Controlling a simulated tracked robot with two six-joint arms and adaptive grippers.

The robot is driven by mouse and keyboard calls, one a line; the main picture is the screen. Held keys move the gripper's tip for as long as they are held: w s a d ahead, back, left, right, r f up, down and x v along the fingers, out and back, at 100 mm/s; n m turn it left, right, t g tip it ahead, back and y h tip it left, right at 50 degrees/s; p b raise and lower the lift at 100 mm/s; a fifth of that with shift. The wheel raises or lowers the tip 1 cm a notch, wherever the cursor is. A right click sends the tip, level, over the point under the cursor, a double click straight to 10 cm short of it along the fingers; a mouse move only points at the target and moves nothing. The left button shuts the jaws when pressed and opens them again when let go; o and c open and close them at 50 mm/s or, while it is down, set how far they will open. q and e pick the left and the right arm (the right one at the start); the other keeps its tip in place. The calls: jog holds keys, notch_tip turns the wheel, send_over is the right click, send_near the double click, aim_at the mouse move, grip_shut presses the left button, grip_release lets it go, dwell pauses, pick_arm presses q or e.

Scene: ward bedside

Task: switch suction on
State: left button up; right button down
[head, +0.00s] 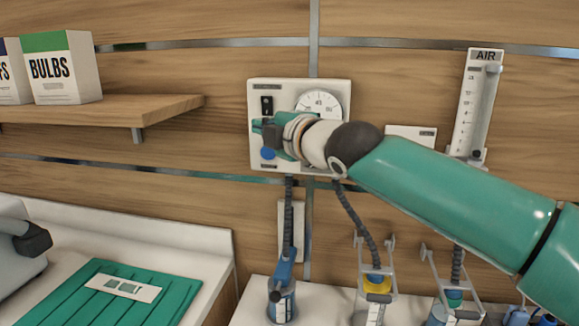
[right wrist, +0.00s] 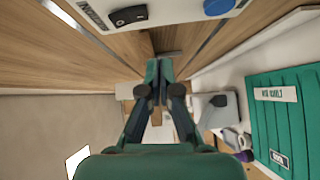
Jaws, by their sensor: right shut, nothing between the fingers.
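The suction panel (head: 342,84) is a white wall unit with a round dial gauge (head: 322,104). A black rocker switch (head: 266,106) is at its upper left and a blue knob (head: 267,153) at its lower left. My right gripper (head: 258,128) is in front of the panel, between switch and knob, pointing left, and hides part of the panel. In the right wrist view, the shut, empty fingertips (right wrist: 160,68) are apart from the switch (right wrist: 128,16) and blue knob (right wrist: 217,7). I cannot tell which way the rocker is set. My left gripper is out of view.
An AIR flowmeter (head: 474,105) is on the wall at right. Bottles with hoses, one with a blue top (head: 282,290) and one yellow (head: 376,285), stand below. A shelf (head: 150,106) holds a BULBS box (head: 62,68).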

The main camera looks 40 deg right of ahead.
jog(key=s+b, duration=0.1)
jog(key=s, duration=0.8)
jog(key=shift+a+f+b, duration=0.25)
jog(key=shift+a+b, duration=0.15)
